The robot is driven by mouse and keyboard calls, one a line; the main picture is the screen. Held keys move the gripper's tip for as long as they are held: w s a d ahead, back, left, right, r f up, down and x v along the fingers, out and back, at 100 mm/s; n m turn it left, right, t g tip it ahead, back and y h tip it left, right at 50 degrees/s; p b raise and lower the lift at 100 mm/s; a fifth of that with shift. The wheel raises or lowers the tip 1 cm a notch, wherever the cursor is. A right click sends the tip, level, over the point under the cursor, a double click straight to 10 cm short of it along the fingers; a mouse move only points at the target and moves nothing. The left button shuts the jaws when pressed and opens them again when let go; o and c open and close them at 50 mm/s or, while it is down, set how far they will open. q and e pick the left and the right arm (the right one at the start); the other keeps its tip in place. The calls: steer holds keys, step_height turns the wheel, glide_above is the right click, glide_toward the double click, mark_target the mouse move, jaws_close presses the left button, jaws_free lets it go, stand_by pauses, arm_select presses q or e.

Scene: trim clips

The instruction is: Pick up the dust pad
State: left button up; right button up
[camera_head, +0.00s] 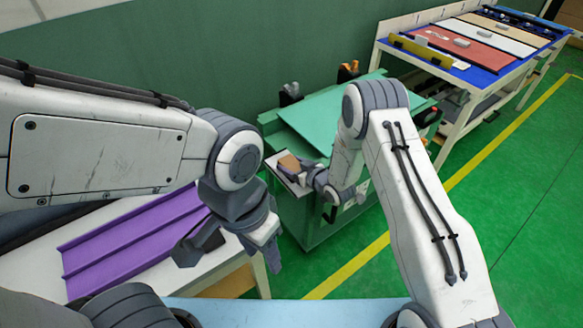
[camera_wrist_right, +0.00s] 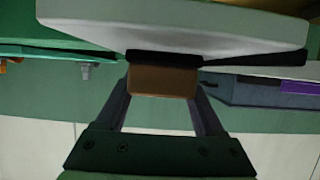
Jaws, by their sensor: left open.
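The dust pad, a brown block (camera_head: 289,161) with a dark edge, is at a small white tray (camera_head: 284,178) on the near corner of the green cabinet. My right gripper (camera_head: 306,172) is at the pad. In the right wrist view the pad (camera_wrist_right: 160,80) lies between the two fingers of my right gripper (camera_wrist_right: 162,95), with a black strip and the white tray (camera_wrist_right: 180,22) beyond it. Whether the fingers press on its sides is unclear. My left gripper (camera_head: 230,255) is open and empty, in front of the white table at lower left.
A purple ribbed panel (camera_head: 135,240) lies on the white table (camera_head: 215,268). The green cabinet (camera_head: 320,215) has a slanted top panel (camera_head: 325,112) and dark and orange items behind. A blue-topped workbench (camera_head: 480,75) stands at back right. Green floor at right is clear.

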mark_target(291, 163)
steer(key=c, duration=0.7)
steer(key=shift+r, duration=0.15)
steer(key=shift+r, duration=0.55)
step_height(291, 163, up, 3)
steer(key=shift+f, duration=0.1)
steer(key=s+d+r+m+t+h+p, duration=0.1)
steer(key=s+d+r+m+h, duration=0.1)
steer(key=d+r, duration=0.3)
steer(key=s+d+r+m+t+h+p, duration=0.1)
steer(key=s+d+r+m+h, duration=0.1)
steer(key=d+r, duration=0.3)
steer(key=s+d+r+m+h+p, duration=0.1)
steer(key=s+d+r+m+h, duration=0.2)
steer(key=d+r, duration=0.3)
steer(key=shift+s+d+t+h+p, duration=0.2)
steer(key=shift+d+t+h+p, duration=0.2)
steer(key=shift+d, duration=0.9)
